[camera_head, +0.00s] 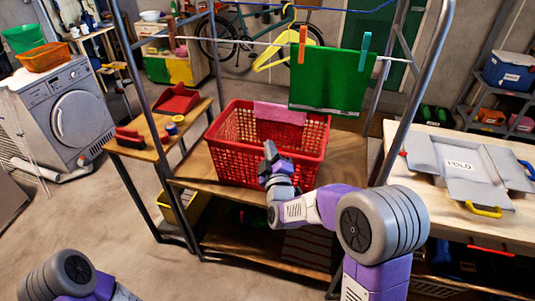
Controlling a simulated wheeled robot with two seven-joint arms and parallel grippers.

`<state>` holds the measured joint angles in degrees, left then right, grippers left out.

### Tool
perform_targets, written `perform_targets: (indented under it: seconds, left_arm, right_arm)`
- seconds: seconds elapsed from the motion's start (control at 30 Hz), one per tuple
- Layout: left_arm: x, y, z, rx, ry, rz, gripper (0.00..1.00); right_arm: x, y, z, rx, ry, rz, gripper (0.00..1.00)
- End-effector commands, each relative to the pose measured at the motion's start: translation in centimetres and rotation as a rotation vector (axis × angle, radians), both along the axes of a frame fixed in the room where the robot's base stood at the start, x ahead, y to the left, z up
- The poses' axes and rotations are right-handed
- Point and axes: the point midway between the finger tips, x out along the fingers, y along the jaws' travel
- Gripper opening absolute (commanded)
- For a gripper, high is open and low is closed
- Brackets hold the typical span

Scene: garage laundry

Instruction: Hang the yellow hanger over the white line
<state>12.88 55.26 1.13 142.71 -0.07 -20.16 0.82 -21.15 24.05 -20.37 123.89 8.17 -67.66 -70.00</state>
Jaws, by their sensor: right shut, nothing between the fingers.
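The yellow hanger (265,65) hangs at the top centre, behind the top of the green cloth. Its hook reaches up to the height of the blue line (345,10) and seems to be over that line. The white line (225,42) crosses the picture lower down, at the hanger's body; I cannot tell which is in front. My right gripper (270,154) is shut and empty, in front of the red basket, well below and apart from the hanger. Only part of my left arm shows at the bottom left; its gripper is out of view.
A green cloth (325,84) hangs from the white line by orange and blue pegs. The red basket (225,160) stands on a wooden shelf with a pink cloth over its rim. Metal posts flank the line. A grey folding board (430,155) lies on the right table.

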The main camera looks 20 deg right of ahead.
Motion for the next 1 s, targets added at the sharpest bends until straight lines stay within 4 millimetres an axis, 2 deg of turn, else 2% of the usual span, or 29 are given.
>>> perform_targets:
  seconds: [0.1,1.0]
  left_arm:
    - [0.0,0.0,1.5,0.000,0.000,0.000,0.52]
    - [0.0,0.0,8.7,0.000,0.000,0.000,0.52]
  right_arm:
    - [-0.1,0.1,1.5,0.000,-0.001,0.001,0.00]
    - [-0.1,0.1,8.6,0.000,-0.001,0.001,0.00]
